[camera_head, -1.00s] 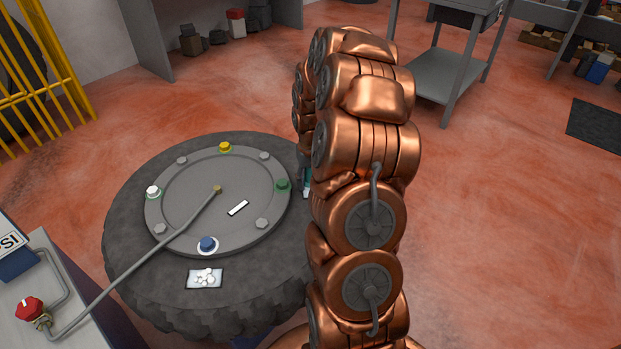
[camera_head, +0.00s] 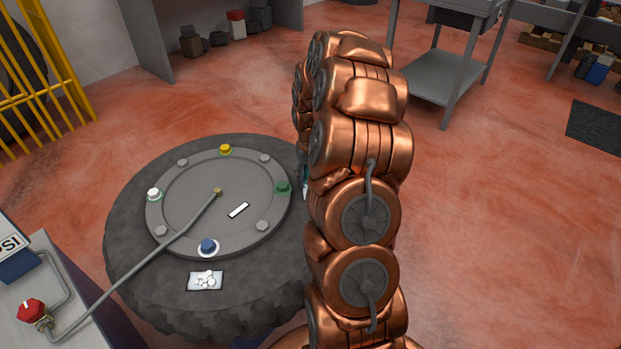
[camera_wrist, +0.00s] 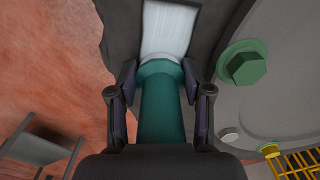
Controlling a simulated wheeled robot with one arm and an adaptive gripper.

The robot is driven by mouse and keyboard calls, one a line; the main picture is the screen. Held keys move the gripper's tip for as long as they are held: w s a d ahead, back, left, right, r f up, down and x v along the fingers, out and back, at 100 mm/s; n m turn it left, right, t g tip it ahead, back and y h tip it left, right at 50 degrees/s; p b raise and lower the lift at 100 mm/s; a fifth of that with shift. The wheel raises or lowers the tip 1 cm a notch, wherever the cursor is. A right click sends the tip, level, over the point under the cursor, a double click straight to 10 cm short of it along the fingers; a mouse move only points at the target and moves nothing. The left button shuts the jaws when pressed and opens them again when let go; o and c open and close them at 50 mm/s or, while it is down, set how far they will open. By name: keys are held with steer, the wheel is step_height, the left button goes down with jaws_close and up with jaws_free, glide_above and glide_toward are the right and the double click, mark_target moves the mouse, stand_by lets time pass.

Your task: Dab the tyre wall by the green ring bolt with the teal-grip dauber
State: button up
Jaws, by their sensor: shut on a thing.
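The dark tyre (camera_head: 130,260) lies flat with a grey wheel disc on it. The green ring bolt (camera_head: 283,187) is at the disc's right edge; in the wrist view the green bolt (camera_wrist: 246,66) is at the upper right. My gripper (camera_wrist: 158,82) is shut on the teal-grip dauber (camera_wrist: 157,115). The dauber's pale, wide head (camera_wrist: 170,28) points to the top of the wrist view, over the dark tyre wall beside the green bolt. I cannot tell whether the head touches the rubber. In the head view my arm hides most of the gripper and dauber.
A yellow bolt (camera_head: 225,149), white bolt (camera_head: 154,194) and blue bolt (camera_head: 208,246) ring the disc. A grey hose (camera_head: 120,275) crosses to a bench with a red knob (camera_head: 30,309). A picture card (camera_head: 205,281) lies on the tyre. Open floor lies to the right.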

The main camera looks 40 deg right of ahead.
steer(key=shift+s, duration=0.1)
steer(key=shift+s+a+f, duration=0.15)
steer(key=shift+s+a, duration=0.4)
steer(key=shift+s, duration=0.1)
steer(key=shift+r, duration=0.2)
steer(key=shift+r, duration=0.55)
stand_by(0.3)
steer(key=shift+r+p, duration=0.85)
steer(key=shift+r, duration=1.65)
